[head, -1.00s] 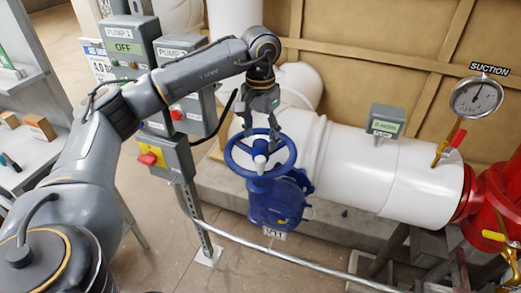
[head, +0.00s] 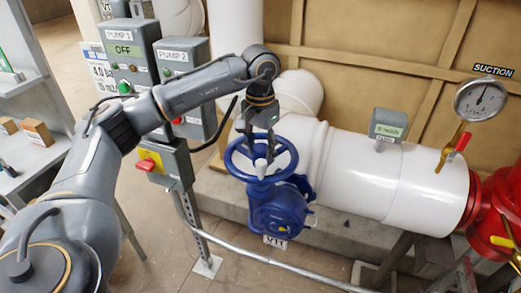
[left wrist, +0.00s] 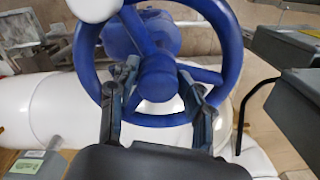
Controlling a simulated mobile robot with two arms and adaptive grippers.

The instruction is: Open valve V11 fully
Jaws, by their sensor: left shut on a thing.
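Valve V11 has a blue handwheel (head: 293,152) on a blue body (head: 278,210) in the white pipe. Its tag (head: 275,241) hangs below the body. In the head view my left gripper (head: 261,157) comes from above, with its fingers down at the wheel's middle. In the left wrist view the fingers (left wrist: 157,72) sit on either side of the blue hub (left wrist: 157,82), inside the rim (left wrist: 232,50), and are shut on the handwheel there. The fingertips' exact contact is partly hidden. My right gripper is not in view.
Pump control boxes (head: 133,58) and a box with a red knob on yellow (head: 149,160) stand left of the valve, close to my left arm. A rail (head: 250,254) runs in front. A suction gauge (head: 480,101) and red pipework (head: 492,205) are at the right.

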